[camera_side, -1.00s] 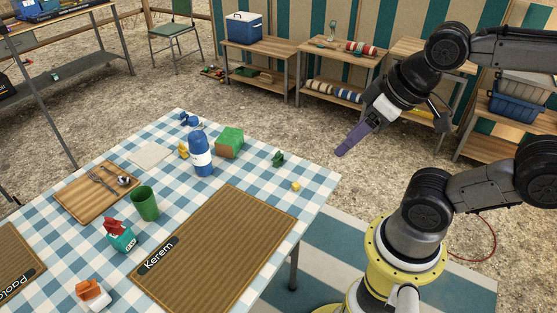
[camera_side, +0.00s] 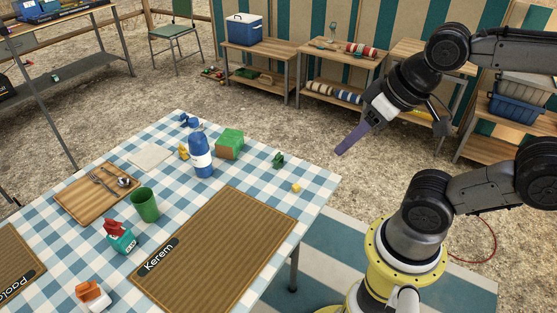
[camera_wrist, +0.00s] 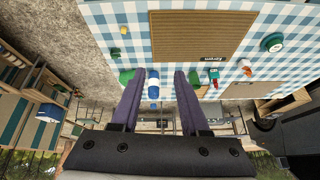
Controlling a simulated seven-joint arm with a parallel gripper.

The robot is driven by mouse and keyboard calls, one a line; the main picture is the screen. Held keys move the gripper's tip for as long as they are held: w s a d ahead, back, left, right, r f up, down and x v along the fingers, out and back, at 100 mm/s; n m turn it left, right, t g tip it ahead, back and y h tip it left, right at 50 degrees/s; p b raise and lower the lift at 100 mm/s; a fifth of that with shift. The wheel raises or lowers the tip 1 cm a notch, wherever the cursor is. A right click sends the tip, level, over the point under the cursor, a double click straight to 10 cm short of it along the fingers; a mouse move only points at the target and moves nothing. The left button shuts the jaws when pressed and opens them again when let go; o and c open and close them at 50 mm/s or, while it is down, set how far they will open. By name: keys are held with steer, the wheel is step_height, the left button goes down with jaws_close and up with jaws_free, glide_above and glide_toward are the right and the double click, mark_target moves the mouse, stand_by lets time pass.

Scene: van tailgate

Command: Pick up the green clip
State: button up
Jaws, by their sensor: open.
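The green clip (camera_side: 278,159) is small and dark green. It lies on the checked tablecloth near the far right edge of the table in the side view. My gripper (camera_side: 340,153) has long purple fingers and hangs in the air to the right of the clip, well apart from it. In the wrist view my gripper (camera_wrist: 159,72) is open, with a wide gap and no held object between the fingers. A green thing (camera_wrist: 126,76) shows beside the left finger there; I cannot tell whether it is the clip or the green block.
A yellow cube (camera_side: 296,187) lies close to the clip. A green-and-brown block (camera_side: 229,144) and a blue bottle (camera_side: 202,160) stand to its left. A brown placemat (camera_side: 225,245), green cup (camera_side: 145,204) and wooden board (camera_side: 75,200) occupy the nearer table. Air around my gripper is clear.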

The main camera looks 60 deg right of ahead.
steer(key=w+r+m, duration=0.4)
steer(key=w+r, duration=0.1)
steer(key=m+g, duration=0.6)
steer(key=m, duration=0.7)
glide_above(278, 154)
step_height(278, 154, down, 24)
step_height(278, 154, down, 7)
steer(key=shift+s+d+r, duration=0.1)
steer(key=shift+r, duration=0.1)
steer(key=shift+f, duration=3.15)
jaws_close()
